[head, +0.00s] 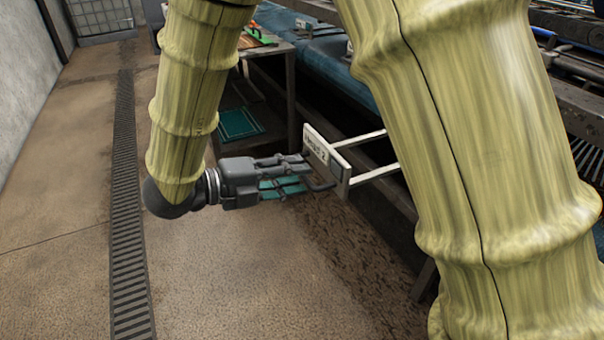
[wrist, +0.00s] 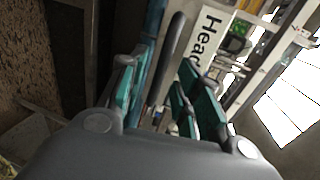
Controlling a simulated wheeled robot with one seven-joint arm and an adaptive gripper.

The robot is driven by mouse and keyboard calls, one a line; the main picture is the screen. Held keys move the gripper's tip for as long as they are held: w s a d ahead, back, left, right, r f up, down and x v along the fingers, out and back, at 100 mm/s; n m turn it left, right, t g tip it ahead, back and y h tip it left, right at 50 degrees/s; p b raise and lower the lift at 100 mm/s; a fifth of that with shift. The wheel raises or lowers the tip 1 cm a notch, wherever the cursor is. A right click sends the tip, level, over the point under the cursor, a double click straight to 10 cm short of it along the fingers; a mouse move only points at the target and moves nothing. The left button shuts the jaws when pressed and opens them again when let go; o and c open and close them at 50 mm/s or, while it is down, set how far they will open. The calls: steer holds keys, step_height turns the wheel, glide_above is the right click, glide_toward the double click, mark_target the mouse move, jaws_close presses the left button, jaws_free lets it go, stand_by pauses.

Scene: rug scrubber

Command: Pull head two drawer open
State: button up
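The head two drawer has a pale front panel (head: 322,156) with a printed label, partly readable as "Head" in the wrist view (wrist: 207,38). It stands out from the machine on two pale side rails (head: 362,138), so the drawer is open to some extent; my arm hides its rear. A dark bar handle (head: 322,186) is on its front. My gripper (head: 303,178) is at the handle, its teal-padded fingers pointing at the panel. In the wrist view the handle (wrist: 168,55) lies between the fingers (wrist: 158,85), which are apart with visible gaps beside it. Firm contact is not visible.
A table (head: 281,48) with a lower shelf stands behind the drawer; a green tray (head: 240,123) lies on the shelf. Blue machinery (head: 330,62) runs along the back. A floor grate (head: 127,200) crosses the open floor at left. My arm blocks the right side.

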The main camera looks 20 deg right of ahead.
steer(key=v, duration=0.9)
steer(key=shift+a, duration=0.25)
steer(key=shift+r, duration=0.1)
steer(key=w+d+f+n+t+y+p, duration=0.2)
steer(key=w+d+f+n+t+p, duration=0.4)
steer(key=w+n, duration=0.25)
steer(key=s+d+f+n+y+p, duration=0.1)
steer(key=d+f+n+y+p, duration=0.45)
steer(key=f+n+p, duration=0.45)
steer(key=s+d+f+n+g+y+p, duration=0.1)
steer(key=s+f+n+g+y+p, duration=0.1)
steer(key=s+f+n+y+p, duration=0.5)
steer(key=s+d+f+n+g+y+p, duration=0.1)
steer(key=s+n+g, duration=0.4)
steer(key=s, duration=1.9)
steer(key=d+f+n+p, duration=0.1)
steer(key=n+p, duration=0.1)
steer(key=n, duration=0.2)
steer(key=shift+f, duration=0.35)
